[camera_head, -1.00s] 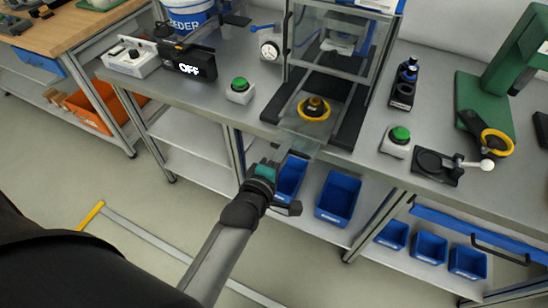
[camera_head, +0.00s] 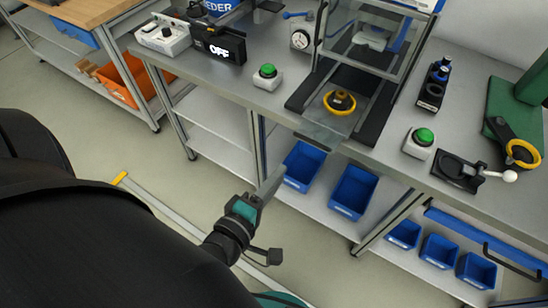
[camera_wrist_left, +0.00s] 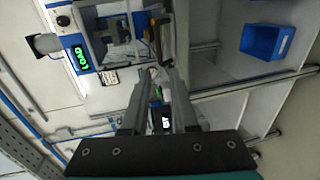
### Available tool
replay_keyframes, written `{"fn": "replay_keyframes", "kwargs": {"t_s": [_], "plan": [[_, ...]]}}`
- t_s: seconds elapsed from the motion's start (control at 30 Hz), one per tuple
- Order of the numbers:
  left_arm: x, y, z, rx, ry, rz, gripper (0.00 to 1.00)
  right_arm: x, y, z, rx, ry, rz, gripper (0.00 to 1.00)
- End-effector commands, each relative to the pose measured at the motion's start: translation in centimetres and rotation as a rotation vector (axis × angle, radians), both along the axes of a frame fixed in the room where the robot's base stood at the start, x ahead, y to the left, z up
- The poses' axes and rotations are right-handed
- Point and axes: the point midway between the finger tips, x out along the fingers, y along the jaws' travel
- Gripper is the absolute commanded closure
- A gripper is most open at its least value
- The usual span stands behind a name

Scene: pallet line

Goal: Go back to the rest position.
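My left gripper (camera_head: 272,182) is in the lower middle of the head view, in front of the bench and over the floor. It is clear of the benchtop. Its two fingers (camera_wrist_left: 160,75) show in the left wrist view with a gap between them and nothing held. My right gripper is not clearly seen in either view.
The grey bench (camera_head: 285,112) carries a framed press with a yellow-ringed part (camera_head: 340,101), green buttons (camera_head: 267,71), and a box reading OFF (camera_head: 218,45). Blue bins (camera_head: 353,192) sit on the shelf below. A green LOAD display (camera_wrist_left: 80,57) shows in the wrist view. Floor lies in front.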

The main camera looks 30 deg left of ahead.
Motion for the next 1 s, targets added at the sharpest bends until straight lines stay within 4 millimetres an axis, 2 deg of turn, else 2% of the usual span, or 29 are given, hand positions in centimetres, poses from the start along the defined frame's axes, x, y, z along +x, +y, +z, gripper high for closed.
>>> {"fn": "replay_keyframes", "kwargs": {"t_s": [0.13,0.73,0.87,0.97,1.0], "plan": [[-0.7,0.0,0.1,0.0,0.001,-0.001,0.73,0.0,0.0,0.0,0.0,0.0,-0.001,1.0],[-0.7,0.0,-0.2,0.007,0.006,-0.003,0.73,0.0,0.0,0.0,0.0,0.0,-0.002,1.0],[-1.0,-0.5,-3.1,0.073,0.061,-0.035,0.73,0.0,0.0,-0.2,0.0,0.0,-0.002,1.0],[-1.7,-1.1,-7.7,0.182,0.148,-0.095,0.73,0.0,0.0,-0.4,0.0,0.0,-0.002,1.0],[-2.1,-1.4,-9.9,0.239,0.189,-0.128,0.73,0.0,0.0,-0.6,0.0,0.0,-0.002,1.0]]}}
